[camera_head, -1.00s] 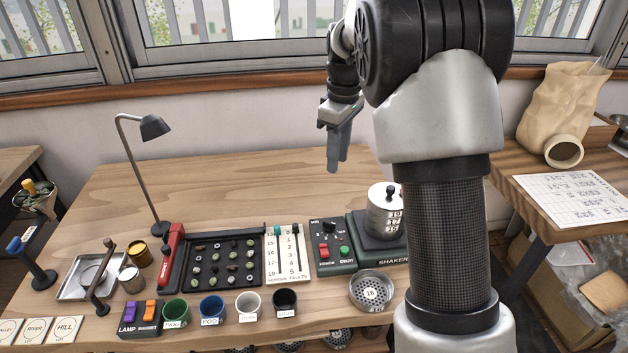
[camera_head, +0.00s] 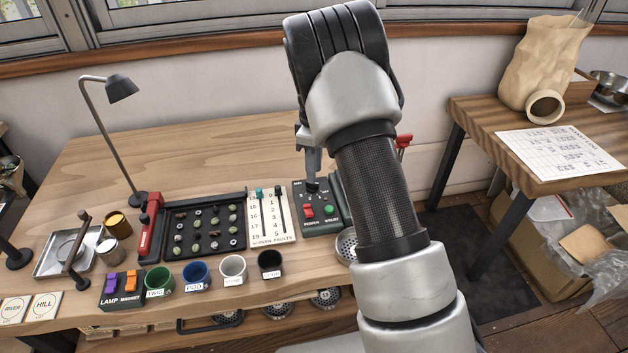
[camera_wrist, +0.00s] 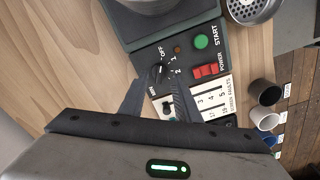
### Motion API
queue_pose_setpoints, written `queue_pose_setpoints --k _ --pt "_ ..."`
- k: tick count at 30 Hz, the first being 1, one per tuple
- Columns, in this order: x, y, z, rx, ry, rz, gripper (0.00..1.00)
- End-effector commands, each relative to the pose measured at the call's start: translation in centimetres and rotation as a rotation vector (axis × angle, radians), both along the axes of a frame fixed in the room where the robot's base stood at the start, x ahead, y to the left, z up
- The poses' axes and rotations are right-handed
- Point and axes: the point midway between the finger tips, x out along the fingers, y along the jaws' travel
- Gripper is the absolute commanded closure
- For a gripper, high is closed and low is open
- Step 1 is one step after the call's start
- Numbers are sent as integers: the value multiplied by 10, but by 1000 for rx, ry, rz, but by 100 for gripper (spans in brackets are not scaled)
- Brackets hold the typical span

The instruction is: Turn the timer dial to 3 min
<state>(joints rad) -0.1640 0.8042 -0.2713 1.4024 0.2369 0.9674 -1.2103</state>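The timer dial (camera_wrist: 157,74) is a small dark knob on the shaker's green control panel (camera_wrist: 181,52). OFF, 1 and 2 show beside it in the wrist view; its pointer is too small to read. In the head view the dial (camera_head: 312,187) shows just under my fingertips. My gripper (camera_wrist: 155,86) is open, with its two fingers apart and the dial between or just beyond their tips. I cannot tell whether either finger touches it. In the head view my gripper (camera_head: 312,172) points down at the panel.
The green START button (camera_wrist: 200,41) and red POWER switch (camera_wrist: 206,71) sit close by on the panel. The fault slider board (camera_head: 271,216) and bean tray (camera_head: 205,242) lie to the left. Several cups, including a black one (camera_head: 270,264), stand along the front. Bare table lies behind.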

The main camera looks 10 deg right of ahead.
Motion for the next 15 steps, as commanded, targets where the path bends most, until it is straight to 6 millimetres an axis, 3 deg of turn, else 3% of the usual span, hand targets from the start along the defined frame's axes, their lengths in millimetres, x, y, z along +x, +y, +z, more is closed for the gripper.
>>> queue_pose_setpoints --k 1,6,15 --pt "-1 0 -11 -2 3 0 70" --pt "0 0 -32 0 1 0 70" --pt "0 0 -39 0 -1 0 70"
